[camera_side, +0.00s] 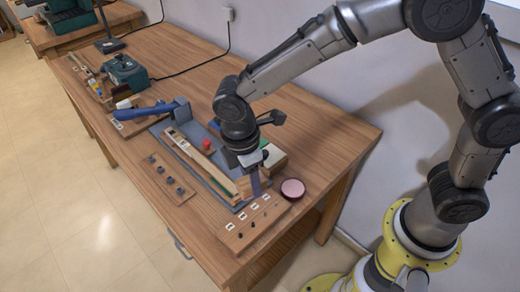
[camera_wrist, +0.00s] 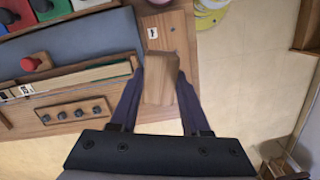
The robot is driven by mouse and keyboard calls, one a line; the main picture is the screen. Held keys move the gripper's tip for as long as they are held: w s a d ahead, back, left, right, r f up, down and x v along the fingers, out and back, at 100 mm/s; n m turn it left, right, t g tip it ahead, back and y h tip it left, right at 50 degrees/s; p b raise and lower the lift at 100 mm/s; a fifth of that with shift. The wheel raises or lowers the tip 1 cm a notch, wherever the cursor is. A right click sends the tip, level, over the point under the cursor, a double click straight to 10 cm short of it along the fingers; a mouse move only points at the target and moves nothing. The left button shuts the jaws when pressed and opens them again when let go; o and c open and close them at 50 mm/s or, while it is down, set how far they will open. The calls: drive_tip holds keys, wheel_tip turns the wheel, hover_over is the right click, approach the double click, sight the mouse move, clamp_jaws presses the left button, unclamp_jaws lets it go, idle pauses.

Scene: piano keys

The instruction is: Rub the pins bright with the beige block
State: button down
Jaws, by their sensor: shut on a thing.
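My gripper (camera_wrist: 160,105) is shut on a wooden beige-brown block (camera_wrist: 161,80), which sits between its two dark purple fingers. In the side view my gripper (camera_side: 255,187) points down just behind a wooden strip (camera_side: 238,238) at the front right of the bench. This strip bears white labels and several small dark pins (camera_side: 252,224). In the wrist view the block covers much of a labelled wooden board (camera_wrist: 178,25). I cannot tell whether the block touches a pin. A second strip (camera_side: 160,172) with several dark pins lies to the left; it also shows in the wrist view (camera_wrist: 72,112).
A pink-topped round tin (camera_side: 292,188) stands right of my gripper, near the bench edge. A grey tray (camera_side: 215,188) with a long wooden piece and a red knob (camera_side: 207,145) lies left. A blue-handled tool (camera_side: 150,110) and a green machine (camera_side: 125,72) stand farther back.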

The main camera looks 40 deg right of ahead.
drive_tip(key=shift+s+a+f+n, duration=1.6)
drive_tip(key=shift+s+f, duration=0.1)
drive_tip(key=shift+f, duration=0.1)
